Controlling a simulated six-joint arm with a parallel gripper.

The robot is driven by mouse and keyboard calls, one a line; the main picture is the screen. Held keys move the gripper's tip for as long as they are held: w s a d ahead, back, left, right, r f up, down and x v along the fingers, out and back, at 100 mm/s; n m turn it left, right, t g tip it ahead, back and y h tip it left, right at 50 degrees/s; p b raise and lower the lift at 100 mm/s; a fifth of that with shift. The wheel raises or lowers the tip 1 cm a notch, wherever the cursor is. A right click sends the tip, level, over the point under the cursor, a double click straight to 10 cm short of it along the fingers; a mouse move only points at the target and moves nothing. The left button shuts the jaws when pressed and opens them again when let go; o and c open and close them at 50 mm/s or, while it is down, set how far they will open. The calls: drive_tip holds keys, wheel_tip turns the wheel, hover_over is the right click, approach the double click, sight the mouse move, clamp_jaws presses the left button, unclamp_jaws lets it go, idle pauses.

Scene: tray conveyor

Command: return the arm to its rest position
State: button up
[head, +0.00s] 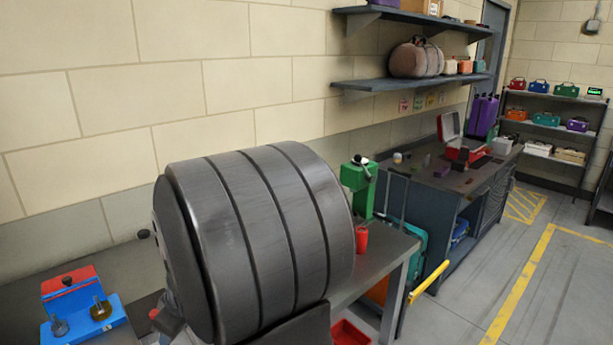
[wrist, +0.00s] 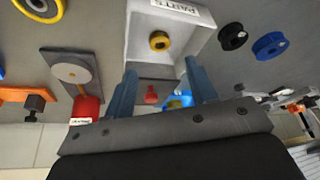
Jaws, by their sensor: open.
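My gripper (wrist: 160,66) shows in the wrist view with its two blue-grey fingers apart and nothing held between them. Beyond the fingertips is a white box (wrist: 190,43) with an upside-down PARTS label and a yellow ring (wrist: 160,41) inside. A small red knob-like thing (wrist: 152,94) and a blue thing (wrist: 179,102) show in the gap between the fingers, further off. I cannot make out the fingers in the head view, where a large dark shape close to the camera hides the middle of the bench.
Wrist view: a black wheel (wrist: 233,36) and blue wheel (wrist: 268,46) lie right; a grey plate with a disc (wrist: 72,72) and red container (wrist: 86,108) left. Head view: a blue-and-red fixture (head: 80,305), green device (head: 358,185), red cup (head: 362,240) and wall shelves (head: 410,82).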

drive_tip(key=x, duration=0.7)
drive_tip(key=shift+f, duration=0.3)
drive_tip(key=shift+r, duration=0.15)
drive_tip(key=shift+r, duration=0.1)
